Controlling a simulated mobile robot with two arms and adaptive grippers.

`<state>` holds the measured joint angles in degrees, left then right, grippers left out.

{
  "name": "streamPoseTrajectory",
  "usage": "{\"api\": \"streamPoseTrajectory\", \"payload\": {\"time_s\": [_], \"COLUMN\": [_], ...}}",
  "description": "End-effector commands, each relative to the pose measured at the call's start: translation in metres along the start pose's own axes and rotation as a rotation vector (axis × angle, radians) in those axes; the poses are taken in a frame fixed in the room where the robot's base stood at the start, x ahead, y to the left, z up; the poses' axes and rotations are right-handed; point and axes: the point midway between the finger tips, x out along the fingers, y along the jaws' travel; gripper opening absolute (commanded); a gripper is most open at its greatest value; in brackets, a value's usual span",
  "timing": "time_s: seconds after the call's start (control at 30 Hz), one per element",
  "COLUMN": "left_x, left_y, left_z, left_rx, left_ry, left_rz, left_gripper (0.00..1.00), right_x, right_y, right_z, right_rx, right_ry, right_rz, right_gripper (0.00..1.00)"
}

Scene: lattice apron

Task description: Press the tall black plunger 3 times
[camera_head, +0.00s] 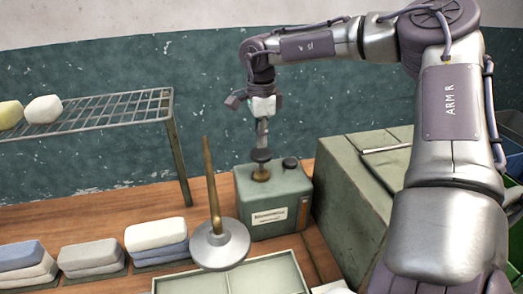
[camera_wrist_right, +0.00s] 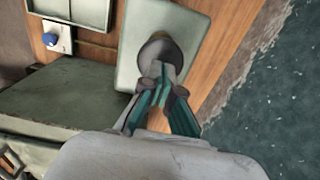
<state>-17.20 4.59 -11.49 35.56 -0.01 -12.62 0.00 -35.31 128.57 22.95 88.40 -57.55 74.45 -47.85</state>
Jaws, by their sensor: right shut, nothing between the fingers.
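The black plunger (camera_head: 261,156) has a round dark head above a brass collar on top of a green canister (camera_head: 275,209) with a white label. My right gripper (camera_head: 262,146) points straight down over the plunger and is shut and empty. Its fingertips are at the plunger head, touching or just above it; I cannot tell which. In the right wrist view, the closed fingers (camera_wrist_right: 163,82) overlap the dark round head (camera_wrist_right: 157,54), and the canister top (camera_wrist_right: 132,25) shows around it. My left gripper is not in view.
A black cap (camera_head: 290,163) sits beside the plunger. A large olive box (camera_head: 352,190) is close on the right. Folded stacks (camera_head: 90,257) and a wire rack (camera_head: 100,108) are left; a tray (camera_head: 285,264) is in front.

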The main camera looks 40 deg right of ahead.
Motion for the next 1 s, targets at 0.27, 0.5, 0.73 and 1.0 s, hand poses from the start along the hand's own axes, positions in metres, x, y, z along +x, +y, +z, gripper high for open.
{"api": "streamPoseTrajectory", "payload": {"time_s": [0.27, 0.5, 0.73, 1.0], "left_x": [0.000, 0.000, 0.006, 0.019], "left_y": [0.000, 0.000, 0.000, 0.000], "left_z": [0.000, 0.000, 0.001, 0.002], "left_rx": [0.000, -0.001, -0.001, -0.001], "left_ry": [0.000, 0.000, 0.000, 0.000], "left_rz": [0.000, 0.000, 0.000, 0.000], "left_gripper": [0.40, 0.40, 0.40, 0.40], "right_x": [0.000, 0.000, 0.007, 0.021], "right_y": [0.000, 0.000, 0.000, 0.000], "right_z": [0.000, 0.000, 0.000, 0.000], "right_rx": [0.000, 0.000, 0.000, 0.000], "right_ry": [0.000, 0.000, 0.000, 0.000], "right_rz": [-0.001, -0.001, -0.001, -0.001], "right_gripper": [0.00, 0.00, 0.00, 0.00]}}
